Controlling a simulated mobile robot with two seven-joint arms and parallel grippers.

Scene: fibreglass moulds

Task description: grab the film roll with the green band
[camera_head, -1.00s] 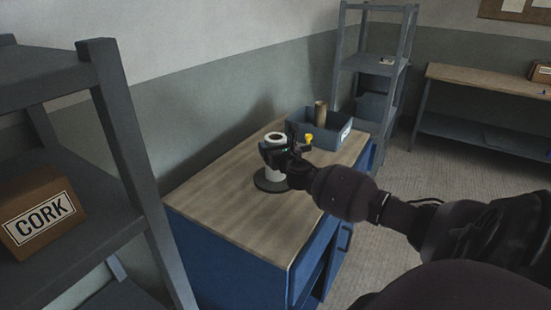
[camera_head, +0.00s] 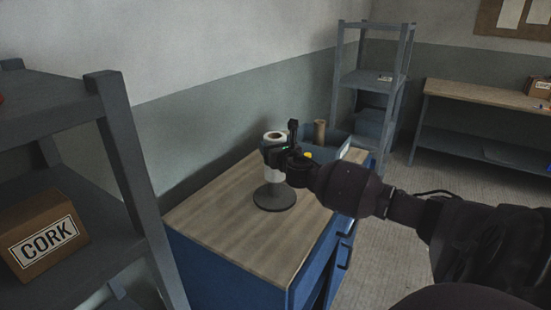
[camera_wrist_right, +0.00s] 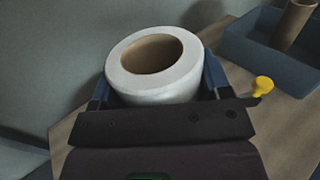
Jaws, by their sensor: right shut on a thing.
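A white film roll (camera_head: 275,173) with a brown hollow core stands upright above a round dark base (camera_head: 274,197) on the workbench. My right gripper (camera_head: 275,156) is shut around its sides. In the right wrist view the roll (camera_wrist_right: 165,92) sits between the two blue-grey fingers, with its open core facing up. The roll looks slightly raised from the base; the gripper hides part of it. I cannot make out a green band on the visible part. My left gripper is out of view.
The wood-topped blue cabinet (camera_head: 222,212) has free room at its front left. A blue-grey bin (camera_head: 357,154) holding a brown tube (camera_head: 320,132) stands behind the gripper. A yellow knob (camera_wrist_right: 263,85) is close by. A shelf with a CORK box (camera_head: 45,240) is at left.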

